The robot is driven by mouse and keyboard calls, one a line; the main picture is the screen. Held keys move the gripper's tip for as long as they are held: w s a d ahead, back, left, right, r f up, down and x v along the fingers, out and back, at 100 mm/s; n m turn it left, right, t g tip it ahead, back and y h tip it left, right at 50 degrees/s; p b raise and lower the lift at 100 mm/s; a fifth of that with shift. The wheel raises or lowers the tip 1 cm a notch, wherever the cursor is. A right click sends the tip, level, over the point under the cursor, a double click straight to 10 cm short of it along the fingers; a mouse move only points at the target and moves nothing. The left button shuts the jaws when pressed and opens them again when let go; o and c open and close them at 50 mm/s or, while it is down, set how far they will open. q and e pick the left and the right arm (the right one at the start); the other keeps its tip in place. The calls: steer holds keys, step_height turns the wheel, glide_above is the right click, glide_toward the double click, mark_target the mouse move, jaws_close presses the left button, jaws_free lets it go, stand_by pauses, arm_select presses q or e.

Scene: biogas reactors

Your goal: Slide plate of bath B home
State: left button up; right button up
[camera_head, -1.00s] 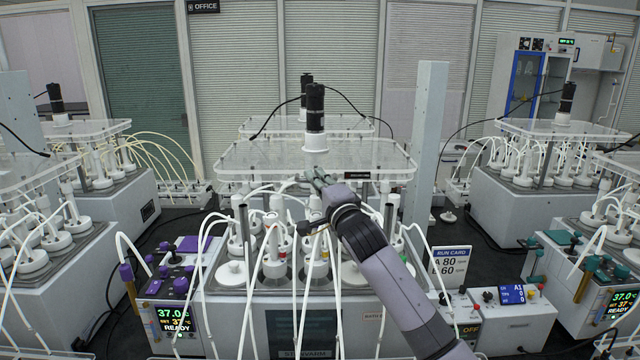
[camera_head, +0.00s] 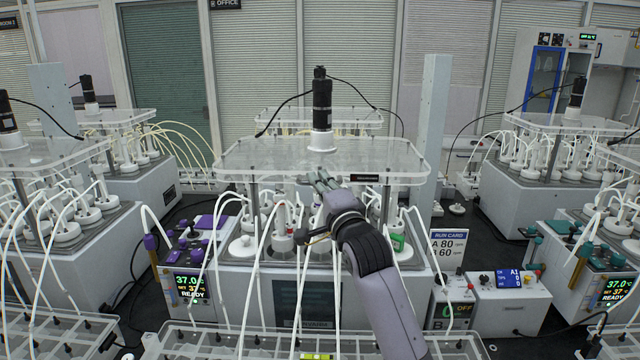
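The clear plate (camera_head: 260,158) of the middle bath spans above it on thin posts, with a black motor (camera_head: 322,100) on a white collar near its middle. A dark label (camera_head: 363,178) sits at its front edge. The bath's grey body (camera_head: 235,285) stands below, with white-capped vessels and tubes between. A controller marked B (camera_head: 439,323) stands at its right. My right gripper (camera_head: 322,182) is at the plate's front edge, just left of the label. Its fingers point away from me. I cannot tell whether they touch or grip the plate. My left gripper is not in view.
A tall pale column (camera_head: 432,140) stands right of the plate. A run card (camera_head: 449,250) stands behind the controllers. Neighbouring baths with their own plates (camera_head: 45,155) flank both sides. Dark floor gaps lie between the baths.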

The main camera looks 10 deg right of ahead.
steer(key=shift+o, duration=1)
steer(key=shift+s+f, duration=0.15)
steer(key=shift+f, duration=0.05)
steer(key=shift+r, duration=0.1)
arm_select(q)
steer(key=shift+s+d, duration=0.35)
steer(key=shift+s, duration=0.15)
arm_select(e)
steer(key=v, duration=1.2)
